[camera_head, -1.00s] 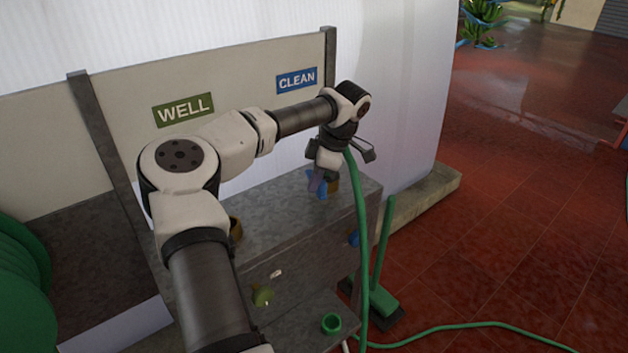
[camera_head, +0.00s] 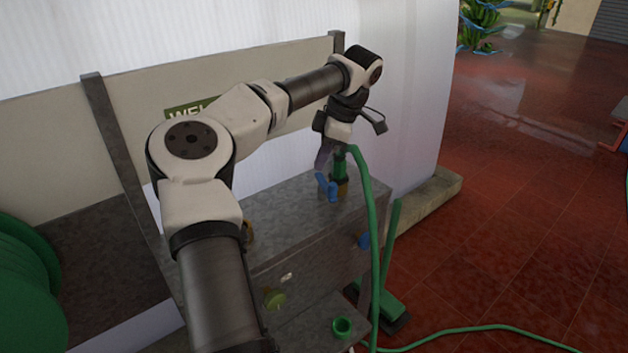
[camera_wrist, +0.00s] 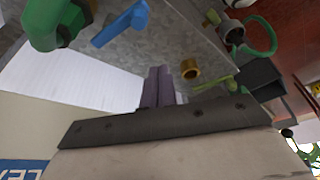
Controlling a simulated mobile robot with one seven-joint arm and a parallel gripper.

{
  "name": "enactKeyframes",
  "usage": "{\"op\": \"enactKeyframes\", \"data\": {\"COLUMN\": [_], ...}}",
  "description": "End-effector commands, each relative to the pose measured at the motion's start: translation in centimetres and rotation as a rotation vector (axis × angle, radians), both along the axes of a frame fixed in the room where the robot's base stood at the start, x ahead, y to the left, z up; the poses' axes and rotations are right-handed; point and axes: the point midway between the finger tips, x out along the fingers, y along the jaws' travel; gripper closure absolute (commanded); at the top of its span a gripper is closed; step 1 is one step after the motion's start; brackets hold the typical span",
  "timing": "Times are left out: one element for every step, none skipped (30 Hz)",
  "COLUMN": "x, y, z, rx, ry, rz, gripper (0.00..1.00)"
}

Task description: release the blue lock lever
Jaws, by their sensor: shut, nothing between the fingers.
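The blue lock lever (camera_head: 327,188) stands at the top of the metal cabinet, beside the green hose connector (camera_head: 340,168), which sits on a brass outlet (camera_head: 343,189). The lever also shows at the top of the wrist view (camera_wrist: 120,24), next to the green connector (camera_wrist: 55,20). My gripper (camera_head: 323,163) is shut and empty, pointing down just above and left of the lever in the head view. In the wrist view its closed fingers (camera_wrist: 160,88) are apart from the lever, with a gap of bare cabinet top between. Whether they touch it in depth is unclear from the head view.
The cabinet top (camera_head: 285,215) is mostly clear. A second brass outlet (camera_head: 249,231) is partly behind my arm; a green hose (camera_head: 372,230) hangs down the right side.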

Motion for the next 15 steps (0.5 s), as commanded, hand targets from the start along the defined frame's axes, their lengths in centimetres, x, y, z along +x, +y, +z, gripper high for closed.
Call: {"op": "enactKeyframes", "data": {"x": [0.1,0.2,0.2,0.2,0.2,0.2,0.2,0.2,0.2,0.2,0.2,0.2,0.2,0.2,0.2], "y": [-0.3,-0.3,-0.4,-0.5,-0.6,-0.7,-0.7,-0.7,-0.7,-0.7,-0.7,-0.7,-0.7,-0.7,-0.7], "z": [0.7,1.0,1.4,1.7,1.8,2.0,2.1,2.2,2.3,2.3,2.3,2.3,2.3,2.3,2.3], "rx": [0.000,0.000,0.000,0.000,0.000,0.000,-0.001,-0.001,-0.001,-0.001,-0.001,-0.001,-0.001,-0.001,0.000], "ry": [-0.003,-0.002,-0.001,-0.002,0.000,0.000,0.000,0.000,0.000,0.001,0.001,0.001,0.001,0.001,0.001], "rz": [0.001,0.000,0.001,0.002,0.001,0.001,0.000,0.000,0.000,0.000,0.000,0.000,0.000,0.000,0.001], "gripper": [1.00,1.00,1.00,1.00,1.00,1.00,1.00,1.00,1.00,1.00,1.00,1.00,1.00,1.00,1.00]}}
